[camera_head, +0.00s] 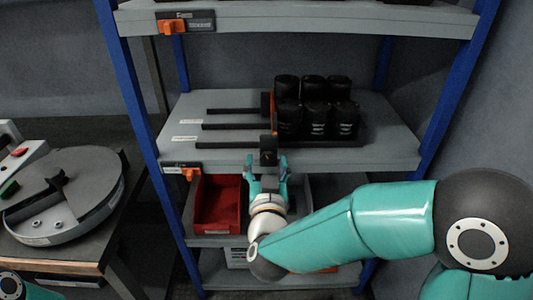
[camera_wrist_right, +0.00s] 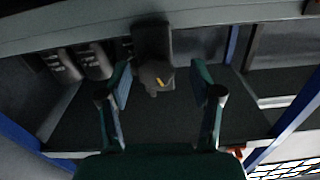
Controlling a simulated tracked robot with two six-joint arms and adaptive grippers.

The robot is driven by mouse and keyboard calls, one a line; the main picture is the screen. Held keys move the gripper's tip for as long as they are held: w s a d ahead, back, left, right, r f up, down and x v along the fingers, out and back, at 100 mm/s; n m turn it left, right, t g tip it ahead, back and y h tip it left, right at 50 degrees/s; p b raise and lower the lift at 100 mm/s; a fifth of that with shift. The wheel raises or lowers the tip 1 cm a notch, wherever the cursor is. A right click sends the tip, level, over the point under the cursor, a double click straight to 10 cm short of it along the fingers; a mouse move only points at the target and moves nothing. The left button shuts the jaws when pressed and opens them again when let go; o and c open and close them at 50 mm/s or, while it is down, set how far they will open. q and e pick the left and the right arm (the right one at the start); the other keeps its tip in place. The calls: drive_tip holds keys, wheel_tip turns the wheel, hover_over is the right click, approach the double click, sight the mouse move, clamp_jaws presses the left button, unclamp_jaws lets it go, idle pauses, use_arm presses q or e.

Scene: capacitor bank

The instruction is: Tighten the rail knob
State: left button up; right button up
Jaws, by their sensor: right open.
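The rail knob (camera_head: 268,157) is a small dark piece at the front edge of the middle shelf, below an upright black block at the end of a rail. In the right wrist view the dark knob (camera_wrist_right: 155,75) has a yellow mark and lies between the finger ends. My right gripper (camera_head: 267,164) is open, with one teal finger on either side of the knob. In the wrist view gaps show between the knob and both fingers of the right gripper (camera_wrist_right: 161,80). Whether the knob is tight cannot be told. My left gripper is out of view.
Several black capacitors (camera_head: 315,108) stand on the middle shelf (camera_head: 385,140) behind the knob, beside dark rails (camera_head: 240,126). A red bin (camera_head: 217,203) sits on the shelf below. A blue post (camera_head: 135,95) is at left. A bench with a round grey device (camera_head: 65,195) stands far left.

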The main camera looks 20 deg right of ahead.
drive_tip(key=shift+w+d, duration=0.25)
drive_tip(key=shift+w, duration=0.15)
